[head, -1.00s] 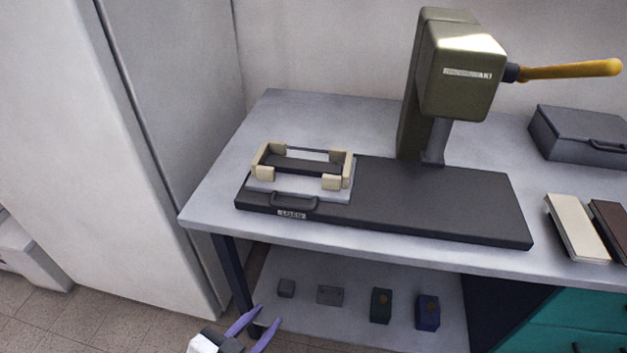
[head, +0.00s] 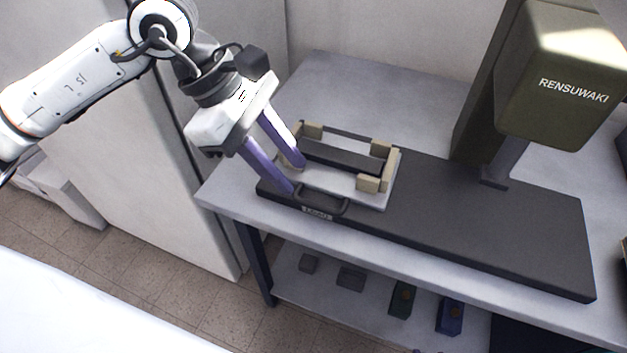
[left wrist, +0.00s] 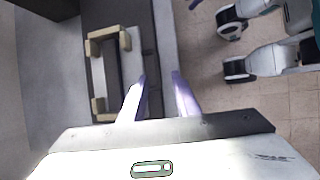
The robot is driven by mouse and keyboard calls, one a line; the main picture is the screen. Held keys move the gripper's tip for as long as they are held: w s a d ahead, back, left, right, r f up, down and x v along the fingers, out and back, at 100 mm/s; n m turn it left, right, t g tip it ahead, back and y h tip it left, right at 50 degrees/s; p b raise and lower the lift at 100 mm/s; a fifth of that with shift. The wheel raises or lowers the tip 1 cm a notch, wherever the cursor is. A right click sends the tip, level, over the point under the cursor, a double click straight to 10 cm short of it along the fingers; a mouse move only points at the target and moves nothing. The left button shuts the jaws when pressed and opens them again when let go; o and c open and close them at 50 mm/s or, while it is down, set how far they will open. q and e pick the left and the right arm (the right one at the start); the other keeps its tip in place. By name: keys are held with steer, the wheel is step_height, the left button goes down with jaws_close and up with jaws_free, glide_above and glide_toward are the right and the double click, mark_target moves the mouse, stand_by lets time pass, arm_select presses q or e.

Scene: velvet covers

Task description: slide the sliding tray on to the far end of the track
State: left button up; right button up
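The sliding tray (head: 335,183) is a light grey plate with beige corner blocks and a dark handle (head: 326,205) on its front side. It sits at the left end of the black track (head: 480,230), which runs right beneath the press. My left gripper (head: 294,178) is at the tray's left end, fingers pointing down, apart with nothing visibly held. One purple fingertip overlaps the plate in view, the other is near the handle's left end; contact is unclear. In the left wrist view the tray (left wrist: 131,68) lies left of the fingers (left wrist: 159,76).
The olive press (head: 560,95) stands behind the track, its head overhanging to the right. A white cabinet (head: 215,220) is left of the table (head: 345,85). Several small items lie on the lower shelf (head: 330,300). The track right of the tray is clear.

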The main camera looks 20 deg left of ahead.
mark_target(314, 204)
arm_select(q)
steer(key=shift+y, duration=0.3)
steer(key=x, duration=0.6)
steer(key=a+x, duration=0.1)
steer(key=x, duration=0.2)
steer(key=shift+w+d+f+p, duration=0.15)
steer(key=shift+w+f+p, duration=0.2)
steer(key=shift+w+f, duration=0.15)
jaws_close()
